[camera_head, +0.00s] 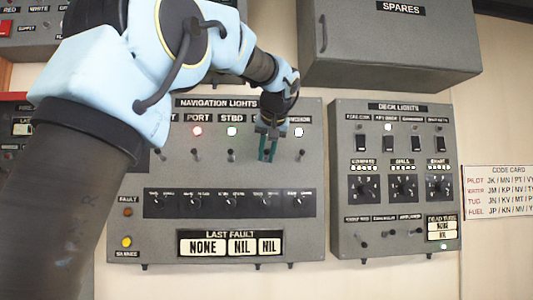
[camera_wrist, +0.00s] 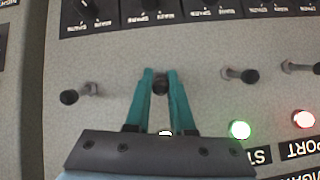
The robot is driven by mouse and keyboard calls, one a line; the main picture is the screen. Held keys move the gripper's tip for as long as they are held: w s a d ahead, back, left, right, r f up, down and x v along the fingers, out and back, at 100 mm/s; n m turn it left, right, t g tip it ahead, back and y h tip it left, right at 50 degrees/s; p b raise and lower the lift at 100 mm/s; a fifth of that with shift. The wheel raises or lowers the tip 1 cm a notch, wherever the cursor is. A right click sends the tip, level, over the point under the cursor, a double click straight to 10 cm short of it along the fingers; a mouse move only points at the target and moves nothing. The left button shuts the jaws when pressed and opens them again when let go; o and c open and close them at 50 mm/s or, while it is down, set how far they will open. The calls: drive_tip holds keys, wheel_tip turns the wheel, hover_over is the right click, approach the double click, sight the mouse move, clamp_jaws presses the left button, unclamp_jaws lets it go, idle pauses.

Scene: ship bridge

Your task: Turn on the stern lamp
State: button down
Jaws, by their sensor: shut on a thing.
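The navigation lights panel (camera_head: 225,222) has a row of lamps with a lever switch under each. My gripper (camera_head: 267,155) is in front of the column right of STBD, hiding its label and lamp; I cannot read the name stern. In the wrist view, which is upside down, my gripper (camera_wrist: 161,76) is shut on a dark-tipped lever switch (camera_wrist: 162,86). A small white glow (camera_wrist: 166,133) shows between the finger bases, partly hidden. The PORT lamp (camera_head: 197,131) glows red, and the STBD lamp (camera_wrist: 240,130) glows green.
Neighbouring levers stand close on both sides: the STBD lever (camera_wrist: 245,76) and the far-right lever (camera_wrist: 72,96). A lit white lamp (camera_head: 298,131) is above the latter. Rotary knobs (camera_head: 231,202) run below. The deck lights panel (camera_head: 345,205) and spares cabinet (camera_head: 390,50) are right.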

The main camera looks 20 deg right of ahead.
drive_tip(key=c, duration=0.9)
unclamp_jaws()
drive_tip(key=shift+c, duration=0.2)
drive_tip(key=b+v, duration=0.2)
drive_tip(key=v, duration=0.8)
drive_tip(key=shift+s+r, duration=0.25)
drive_tip(key=shift+s, duration=0.05)
drive_tip(key=shift+a+f, duration=0.1)
drive_tip(key=shift+a, duration=0.05)
drive_tip(key=w+a+f+g+y, duration=0.1)
drive_tip(key=w+a+f, duration=0.3)
drive_tip(key=f, duration=0.6)
drive_tip(key=w+a+f+g, duration=0.1)
drive_tip(key=a+f+g, duration=0.1)
drive_tip(key=a+f, duration=0.55)
drive_tip(key=w+a+f+g+y, duration=0.1)
drive_tip(key=w+a+f, duration=0.25)
drive_tip(key=f, duration=0.75)
drive_tip(key=s+a+f+n+g, duration=0.1)
drive_tip(key=s+a+f, duration=0.5)
drive_tip(key=f, duration=0.2)
drive_tip(key=s+a+f+n+g, duration=0.1)
drive_tip(key=s+a+f, duration=0.5)
drive_tip(key=a+f, duration=0.1)
drive_tip(key=s+a+f+n+g, duration=0.2)
drive_tip(key=s+a+f, duration=0.3)
drive_tip(key=f, duration=0.4)
drive_tip(key=shift+s+a, duration=0.4)
drive_tip(key=shift+a, duration=0.3)
